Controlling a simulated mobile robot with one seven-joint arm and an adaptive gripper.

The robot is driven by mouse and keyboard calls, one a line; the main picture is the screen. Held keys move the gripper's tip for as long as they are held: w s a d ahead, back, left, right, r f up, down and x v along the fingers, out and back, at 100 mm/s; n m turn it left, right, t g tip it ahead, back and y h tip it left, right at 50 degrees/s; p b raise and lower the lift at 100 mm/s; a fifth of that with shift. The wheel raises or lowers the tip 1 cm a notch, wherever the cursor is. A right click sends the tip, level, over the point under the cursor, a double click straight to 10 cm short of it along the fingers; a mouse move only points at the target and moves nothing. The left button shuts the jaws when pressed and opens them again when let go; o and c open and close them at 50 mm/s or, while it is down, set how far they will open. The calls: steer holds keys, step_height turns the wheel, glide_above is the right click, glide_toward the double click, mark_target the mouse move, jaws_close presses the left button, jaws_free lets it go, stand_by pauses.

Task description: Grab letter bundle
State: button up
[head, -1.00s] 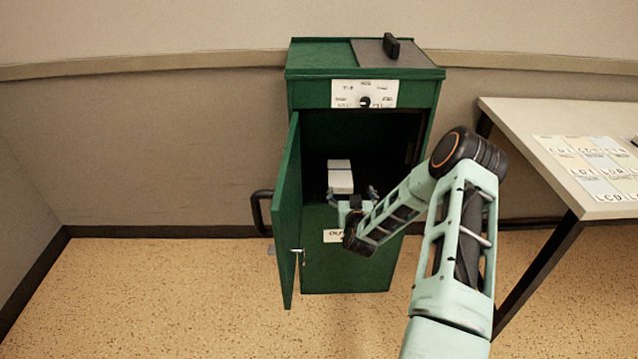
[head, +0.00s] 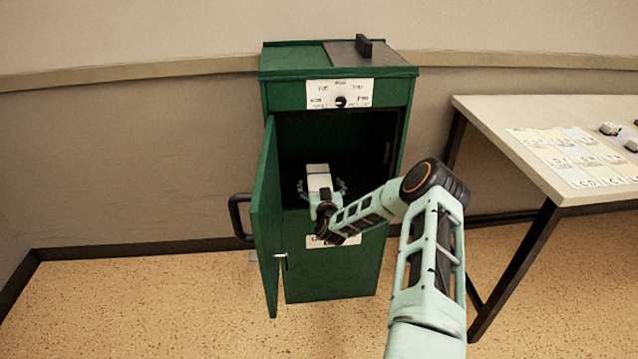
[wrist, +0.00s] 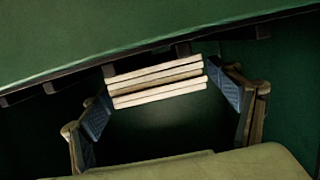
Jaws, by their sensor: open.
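The letter bundle (head: 319,178) is a white stack inside the open compartment of the green cabinet (head: 335,268). In the wrist view the bundle (wrist: 155,82) shows as several pale layered edges with dark gaps. My gripper (head: 322,190) is at the compartment opening, in front of the bundle and partly covering it. In the wrist view my gripper (wrist: 168,105) is open, with one blue-padded finger on each side of the bundle. The right finger looks very near its end; I cannot tell whether it touches.
The cabinet door (head: 267,215) stands open on the left, with a black handle (head: 240,215) beyond it. A dial (head: 341,102) sits above the opening. A table (head: 490,115) with lettered cards (head: 570,155) stands at the right. The floor in front is clear.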

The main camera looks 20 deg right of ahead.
mark_target(318, 175)
steer(key=shift+x, duration=1.35)
steer(key=c, duration=1.2)
steer(key=shift+c, duration=0.7)
steer(key=shift+r, duration=0.1)
